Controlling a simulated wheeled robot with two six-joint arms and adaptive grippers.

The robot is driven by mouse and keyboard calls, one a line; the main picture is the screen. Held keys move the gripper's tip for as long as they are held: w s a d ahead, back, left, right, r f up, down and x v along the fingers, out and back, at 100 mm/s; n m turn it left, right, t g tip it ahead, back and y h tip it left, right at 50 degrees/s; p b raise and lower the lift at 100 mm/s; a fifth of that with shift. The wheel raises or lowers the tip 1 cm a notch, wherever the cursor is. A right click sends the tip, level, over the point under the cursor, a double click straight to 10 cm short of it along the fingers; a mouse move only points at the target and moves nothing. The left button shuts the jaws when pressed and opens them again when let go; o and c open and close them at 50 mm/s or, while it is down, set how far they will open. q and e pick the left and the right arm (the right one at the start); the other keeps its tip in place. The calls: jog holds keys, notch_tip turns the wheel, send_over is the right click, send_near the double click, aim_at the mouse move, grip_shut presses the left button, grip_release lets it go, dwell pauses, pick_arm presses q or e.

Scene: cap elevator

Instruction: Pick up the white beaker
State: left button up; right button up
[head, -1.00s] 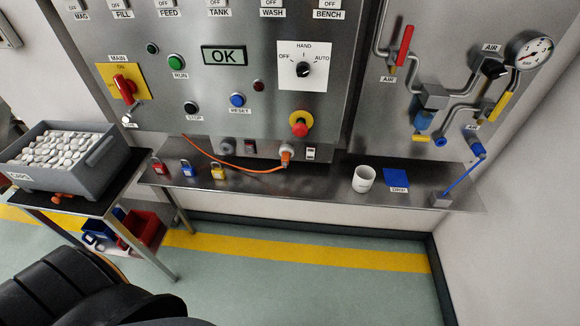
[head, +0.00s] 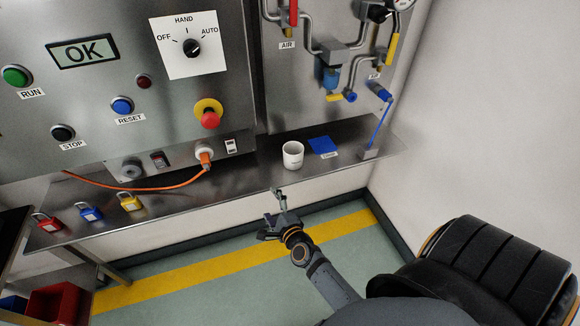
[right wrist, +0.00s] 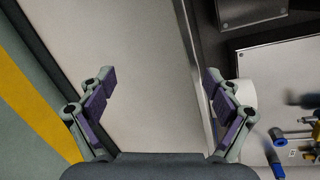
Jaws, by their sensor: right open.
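The white beaker (head: 293,156) stands upright on the steel shelf (head: 240,168), left of a blue square pad (head: 322,145). My right gripper (head: 272,212) is open and empty, in front of the shelf edge and below and left of the beaker in the head view. In the right wrist view the open fingers (right wrist: 160,80) have only wall between them. A white rounded shape, which looks like the beaker (right wrist: 244,94), shows beyond the right-hand finger and is partly hidden by it. My left gripper is not in view.
Red, blue and yellow padlocks (head: 90,212) lie on the shelf at left. An orange cable (head: 150,187) runs to a socket. A small grey block with a blue rod (head: 372,153) stands right of the pad. The floor before the shelf is clear.

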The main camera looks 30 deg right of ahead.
aim_at(294, 159)
jog(key=w+d+r+m+t+h+b, duration=0.1)
jog(key=d+r+m+t+h, duration=0.2)
jog(key=r+m, duration=0.8)
jog(key=w+d+m+g+h, duration=0.1)
jog(key=d+m, duration=0.1)
jog(key=w+d+f+m+g+h, duration=0.1)
jog(key=d+m+h, duration=0.1)
jog(key=d+m, duration=0.1)
jog(key=w+d+m+g+h+p, duration=0.1)
jog(key=d+m+h, duration=0.1)
jog(key=d, duration=0.1)
jog(key=shift+w+d+f+m+g, duration=0.1)
jog(key=shift+d+f+m+g, duration=0.15)
jog(key=shift+f+m+g, duration=0.1)
jog(key=shift+w+d+r, duration=0.1)
jog(key=shift+w, duration=0.15)
jog(key=x, duration=0.4)
jog(key=shift+w+d, duration=0.15)
jog(key=shift+w, duration=0.15)
jog(key=shift+s, duration=0.1)
jog(key=shift+c, duration=0.6)
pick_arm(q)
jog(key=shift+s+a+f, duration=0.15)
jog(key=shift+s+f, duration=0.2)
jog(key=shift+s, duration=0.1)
pick_arm(e)
jog(key=c, duration=1.1)
